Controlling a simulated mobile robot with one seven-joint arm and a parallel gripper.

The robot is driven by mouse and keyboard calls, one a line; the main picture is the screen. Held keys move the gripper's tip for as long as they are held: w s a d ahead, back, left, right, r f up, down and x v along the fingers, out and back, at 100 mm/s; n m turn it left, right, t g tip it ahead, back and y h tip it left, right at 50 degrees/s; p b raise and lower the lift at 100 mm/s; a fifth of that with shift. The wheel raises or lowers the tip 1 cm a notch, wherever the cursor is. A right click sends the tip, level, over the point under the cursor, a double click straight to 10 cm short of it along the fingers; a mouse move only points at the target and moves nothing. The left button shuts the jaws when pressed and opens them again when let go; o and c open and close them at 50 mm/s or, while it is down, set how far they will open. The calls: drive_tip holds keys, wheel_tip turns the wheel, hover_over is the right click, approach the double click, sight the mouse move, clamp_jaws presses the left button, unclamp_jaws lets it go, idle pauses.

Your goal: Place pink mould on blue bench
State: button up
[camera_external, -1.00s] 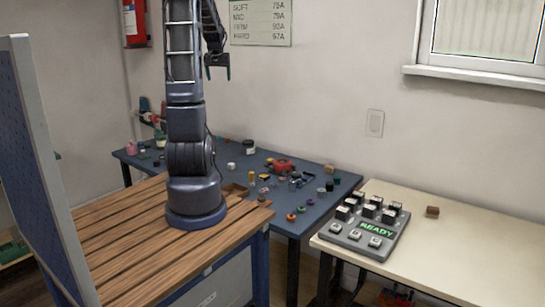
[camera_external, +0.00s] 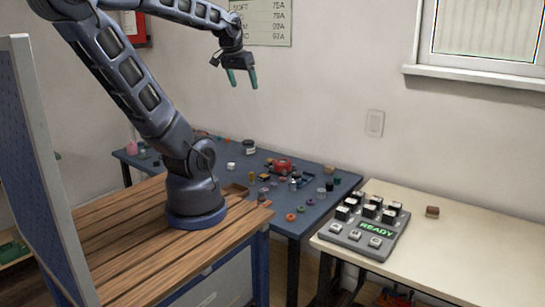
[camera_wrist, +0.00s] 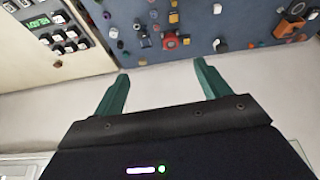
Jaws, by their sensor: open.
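A small pink object (camera_external: 131,147) stands at the far left end of the blue bench (camera_external: 226,176); it is too small to tell whether it is the pink mould. The blue bench runs behind my arm's base and also fills the top of the wrist view (camera_wrist: 228,22). My gripper (camera_external: 242,80) is open and empty, fingers pointing down, high above the back of the blue bench. In the wrist view its two green fingers (camera_wrist: 162,70) are spread apart with nothing between them. My arm covers part of the bench's left side.
Many small parts are scattered on the blue bench, around a red device (camera_external: 283,166). A dark jar (camera_external: 249,147) stands near its back edge. A cream table (camera_external: 470,245) at right holds a grey button panel (camera_external: 366,228) and a brown block (camera_external: 432,212). A slatted wooden table (camera_external: 140,262) is in front.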

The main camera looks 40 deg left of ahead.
drive_tip(key=shift+s+d+f+m, duration=0.25)
drive_tip(key=shift+s+d, duration=0.2)
drive_tip(key=shift+s, duration=0.4)
drive_tip(key=shift+s+d+f+m, duration=0.15)
drive_tip(key=shift+s+d+f, duration=0.25)
drive_tip(key=shift+s, duration=0.4)
